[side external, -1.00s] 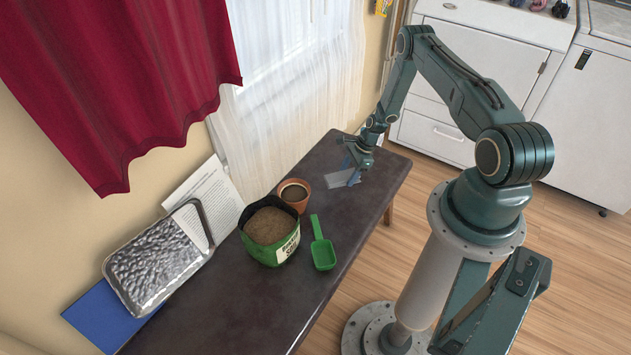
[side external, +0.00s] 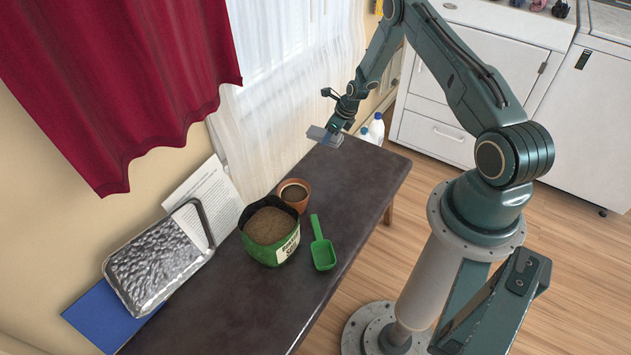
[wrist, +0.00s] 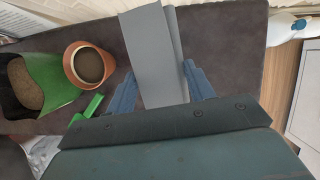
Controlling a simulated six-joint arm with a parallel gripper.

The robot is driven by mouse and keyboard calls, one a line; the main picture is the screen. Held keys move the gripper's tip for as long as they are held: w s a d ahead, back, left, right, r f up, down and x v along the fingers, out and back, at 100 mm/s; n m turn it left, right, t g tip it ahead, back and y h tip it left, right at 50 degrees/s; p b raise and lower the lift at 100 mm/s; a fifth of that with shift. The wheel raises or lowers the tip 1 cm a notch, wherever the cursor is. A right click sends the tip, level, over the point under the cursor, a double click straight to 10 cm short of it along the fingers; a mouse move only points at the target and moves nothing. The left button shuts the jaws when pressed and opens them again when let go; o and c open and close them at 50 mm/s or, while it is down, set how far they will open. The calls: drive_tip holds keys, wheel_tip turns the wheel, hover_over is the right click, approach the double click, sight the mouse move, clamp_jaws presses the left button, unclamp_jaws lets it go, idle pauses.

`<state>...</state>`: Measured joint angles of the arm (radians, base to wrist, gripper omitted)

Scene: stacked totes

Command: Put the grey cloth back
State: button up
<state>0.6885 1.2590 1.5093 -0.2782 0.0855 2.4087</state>
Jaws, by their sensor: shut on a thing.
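The grey cloth (wrist: 152,50) is a flat folded strip between the two blue fingers of my gripper (wrist: 159,85) in the wrist view. In the side view the cloth (side external: 322,135) shows as a small pale grey piece at my gripper (side external: 332,133), held above the far end of the dark table (side external: 345,185). My gripper is shut on the cloth. Part of the cloth is hidden by the gripper in the side view.
A terracotta pot (side external: 294,193), a green soil bag (side external: 270,232) and a green scoop (side external: 322,250) stand mid-table. A foil tray (side external: 158,258), paper (side external: 205,195) and blue item (side external: 105,315) lie at the left. White bottles (side external: 375,130) stand beyond the far end. The far tabletop is clear.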

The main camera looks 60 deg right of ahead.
drive_tip(key=shift+w+d+r+m, duration=0.1)
drive_tip(key=shift+w+r+m, duration=0.55)
drive_tip(key=shift+r, duration=0.15)
hover_over(323, 175)
drive_tip(key=s, duration=0.2)
drive_tip(key=f, duration=1.6)
drive_tip(key=shift+w+f, duration=0.1)
drive_tip(key=shift+w, duration=0.15)
drive_tip(key=shift+f, duration=0.15)
drive_tip(key=shift+f, duration=1.75)
drive_tip(key=shift+f, duration=0.1)
drive_tip(key=o, duration=1.1)
drive_tip(key=shift+r, duration=0.2)
